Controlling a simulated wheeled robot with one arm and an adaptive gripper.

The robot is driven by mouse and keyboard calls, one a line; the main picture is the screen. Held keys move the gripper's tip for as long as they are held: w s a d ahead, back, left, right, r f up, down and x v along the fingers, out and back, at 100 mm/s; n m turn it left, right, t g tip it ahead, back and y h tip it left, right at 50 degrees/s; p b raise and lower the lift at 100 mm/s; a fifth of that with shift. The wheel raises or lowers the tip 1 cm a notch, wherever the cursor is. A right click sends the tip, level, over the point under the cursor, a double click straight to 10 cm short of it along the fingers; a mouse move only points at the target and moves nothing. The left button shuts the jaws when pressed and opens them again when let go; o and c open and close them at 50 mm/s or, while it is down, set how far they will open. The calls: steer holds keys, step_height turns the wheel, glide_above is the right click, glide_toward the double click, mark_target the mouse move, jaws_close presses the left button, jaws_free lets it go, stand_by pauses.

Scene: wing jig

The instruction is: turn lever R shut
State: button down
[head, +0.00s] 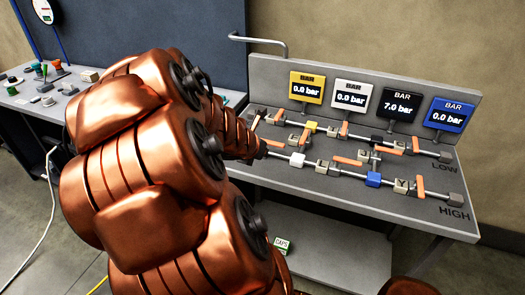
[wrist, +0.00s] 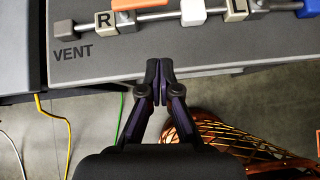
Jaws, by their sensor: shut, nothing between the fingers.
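The block marked R (wrist: 104,20) sits on the grey pipe near its VENT end in the wrist view. Its orange lever (wrist: 140,4) reaches to the right, roughly along the pipe, and is cut by the top edge. In the head view an orange lever (head: 277,144), seemingly the same one, lies left of the white block; the R block is hidden behind my arm. My gripper (wrist: 158,72) is shut and empty, near the panel's front edge, below and apart from the lever in the picture. It is hidden in the head view.
A white block (wrist: 193,13), a block marked L (wrist: 235,10) and a blue block (head: 373,179) follow along the same pipe. A second pipe with more orange levers runs behind. Four-colour gauges, including a yellow one (head: 306,88), stand at the back.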

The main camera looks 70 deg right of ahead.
steer(key=w+a+r+m+y, duration=0.1)
steer(key=w+a+r+m, duration=0.1)
steer(key=a+m, duration=0.5)
steer(key=w+a+r+m+y, duration=0.1)
steer(key=a+m, duration=0.3)
steer(key=a, duration=0.5)
steer(key=s+a+m+y, duration=0.3)
steer(key=a, duration=1)
steer(key=s+a+f+m+g+y, duration=0.1)
steer(key=s+a+m+y, duration=0.2)
steer(key=a, duration=1)
steer(key=shift+m+y, duration=0.3)
steer(key=shift+y, duration=0.2)
